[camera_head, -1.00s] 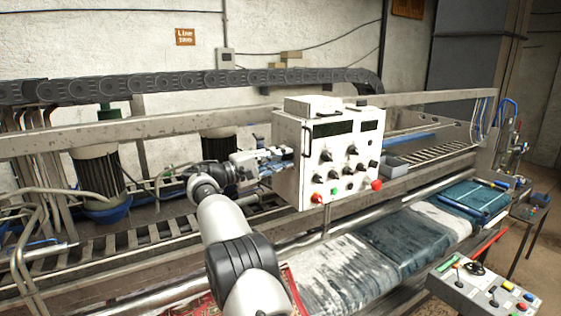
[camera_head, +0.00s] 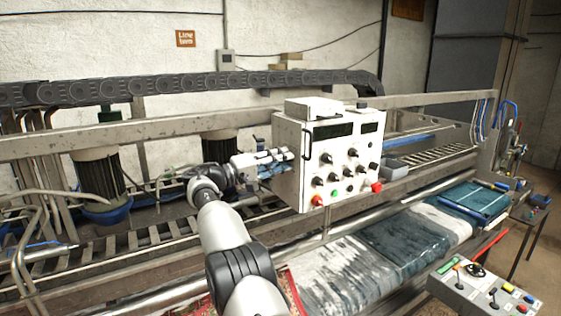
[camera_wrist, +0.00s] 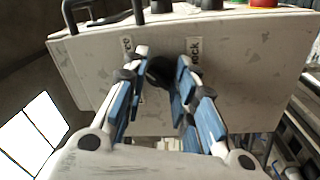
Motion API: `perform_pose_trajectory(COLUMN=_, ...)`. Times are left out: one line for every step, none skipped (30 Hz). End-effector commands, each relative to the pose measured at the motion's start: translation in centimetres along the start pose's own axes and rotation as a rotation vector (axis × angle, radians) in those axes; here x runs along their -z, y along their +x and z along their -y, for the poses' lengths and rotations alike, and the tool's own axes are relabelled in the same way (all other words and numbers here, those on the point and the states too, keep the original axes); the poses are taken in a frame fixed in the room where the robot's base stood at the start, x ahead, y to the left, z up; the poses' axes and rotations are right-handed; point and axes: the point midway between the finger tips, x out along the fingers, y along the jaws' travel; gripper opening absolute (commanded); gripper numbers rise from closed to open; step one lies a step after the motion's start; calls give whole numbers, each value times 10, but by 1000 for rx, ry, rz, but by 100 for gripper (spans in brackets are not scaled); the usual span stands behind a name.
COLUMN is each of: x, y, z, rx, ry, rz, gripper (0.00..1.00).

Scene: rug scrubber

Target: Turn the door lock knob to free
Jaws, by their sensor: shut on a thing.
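The white control box (camera_head: 322,172) stands on the machine. Its side panel (camera_wrist: 215,92) fills the middle of the wrist view. The dark round lock knob (camera_wrist: 160,71) sits on that panel. A label reading "lock" (camera_wrist: 195,50) is right of the knob; another label (camera_wrist: 127,46), partly covered by a finger and probably "free", is left. My gripper (camera_wrist: 161,78), with blue-padded fingers, is shut on the knob, one finger on each side. In the head view my gripper (camera_head: 275,161) is at the box's left side and the knob is hidden. The knob's pointer direction cannot be told.
The box front carries several black knobs and red buttons (camera_head: 376,187). A handle (camera_head: 307,143) sticks out near its left edge. A metal rail (camera_head: 130,135) runs behind my arm. A button console (camera_head: 485,290) is at lower right.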

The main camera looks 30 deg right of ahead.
Motion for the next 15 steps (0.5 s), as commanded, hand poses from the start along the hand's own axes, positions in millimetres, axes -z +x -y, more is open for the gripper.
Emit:
perform_pose_trajectory(x=0, y=0, z=0, rx=1, ry=1, rz=0, gripper=2)
perform_pose_trajectory(x=0, y=0, z=0, rx=1, ry=0, rz=0, gripper=2)
perform_pose_trajectory(x=0, y=0, z=0, rx=1, ry=0, rz=0, gripper=2)
perform_pose_trajectory(x=0, y=0, z=0, rx=1, ry=0, rz=0, gripper=26)
perform_pose_trajectory(x=0, y=0, z=0, rx=1, ry=0, rz=0, gripper=28)
perform_pose_trajectory(x=0, y=0, z=0, rx=1, ry=0, rz=0, gripper=31)
perform_pose_trajectory(x=0, y=0, z=0, rx=1, ry=0, rz=0, gripper=33)
perform_pose_trajectory(x=0, y=0, z=0, rx=1, ry=0, rz=0, gripper=35)
perform_pose_trajectory(x=0, y=0, z=0, rx=1, ry=0, rz=0, gripper=37)
perform_pose_trajectory(x=0, y=0, z=0, rx=0, ry=0, rz=0, gripper=39)
perform_pose_trajectory(x=0, y=0, z=0, rx=0, ry=-1, rz=0, gripper=41)
perform_pose_trajectory(x=0, y=0, z=0, rx=0, ry=-1, rz=0, gripper=44)
perform_pose_trajectory(x=0, y=0, z=0, rx=0, ry=-1, rz=0, gripper=46)
perform_pose_trajectory(x=0, y=0, z=0, rx=0, ry=-1, rz=0, gripper=46)
perform_pose_trajectory(x=0, y=0, z=0, rx=0, ry=-1, rz=0, gripper=46)
